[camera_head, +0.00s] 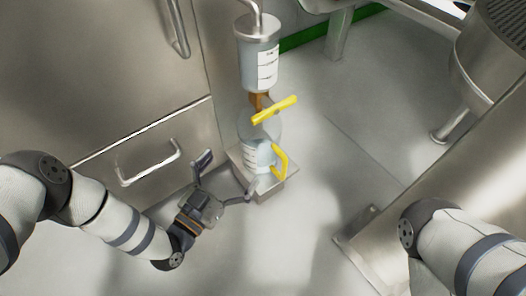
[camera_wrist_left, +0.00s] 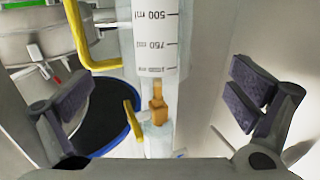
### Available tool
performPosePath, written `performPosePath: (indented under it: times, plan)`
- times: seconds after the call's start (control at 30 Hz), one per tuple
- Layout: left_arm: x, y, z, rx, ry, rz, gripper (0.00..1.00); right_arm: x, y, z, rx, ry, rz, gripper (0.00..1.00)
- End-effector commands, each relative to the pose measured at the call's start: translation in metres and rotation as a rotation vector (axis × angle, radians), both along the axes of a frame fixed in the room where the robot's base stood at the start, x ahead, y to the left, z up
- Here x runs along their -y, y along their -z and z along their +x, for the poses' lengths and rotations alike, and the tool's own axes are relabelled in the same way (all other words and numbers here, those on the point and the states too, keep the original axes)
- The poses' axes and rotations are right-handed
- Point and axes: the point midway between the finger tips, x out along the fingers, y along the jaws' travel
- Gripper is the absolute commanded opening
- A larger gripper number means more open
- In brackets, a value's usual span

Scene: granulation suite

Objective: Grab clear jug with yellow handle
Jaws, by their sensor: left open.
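The clear jug (camera_head: 258,156) stands upright on a small steel ledge (camera_head: 286,183), with its yellow handle (camera_head: 282,163) on the right. My left gripper (camera_head: 228,173) is open and empty, low at the jug's left front, its fingers pointing at it. In the left wrist view the jug's clear wall with ml marks (camera_wrist_left: 155,35) lies between the spread fingers (camera_wrist_left: 160,105), apart from both. Its yellow handle (camera_wrist_left: 84,38) shows on the left there. My right gripper is out of view.
A clear marked vessel (camera_head: 258,62) hangs above the jug, with a brass valve (camera_head: 257,101) and yellow lever (camera_head: 274,110) over the jug's top. A steel cabinet with a bar handle (camera_head: 150,165) is on the left. The floor right of the jug is clear.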

Motion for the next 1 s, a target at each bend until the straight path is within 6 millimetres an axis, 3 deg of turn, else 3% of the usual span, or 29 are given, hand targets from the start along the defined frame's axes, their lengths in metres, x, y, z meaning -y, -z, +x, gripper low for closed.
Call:
performPosePath:
  times: [0.2, 0.53, 0.83, 0.87, 1.0]
  plan:
    - [0.026, 0.000, 0.040, 0.000, 0.001, -0.001, 1.00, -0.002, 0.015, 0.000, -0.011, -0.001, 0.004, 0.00]
    - [0.057, -0.002, 0.084, -0.001, 0.001, -0.002, 1.00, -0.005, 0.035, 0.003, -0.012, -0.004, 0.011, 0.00]
    - [0.063, -0.003, 0.093, -0.005, 0.001, 0.000, 1.00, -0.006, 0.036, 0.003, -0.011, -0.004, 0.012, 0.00]
    - [0.063, -0.003, 0.093, -0.005, 0.001, 0.000, 0.98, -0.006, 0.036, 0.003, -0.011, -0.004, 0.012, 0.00]
    - [0.063, -0.003, 0.093, -0.005, 0.001, 0.000, 0.66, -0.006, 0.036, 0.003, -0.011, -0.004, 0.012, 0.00]
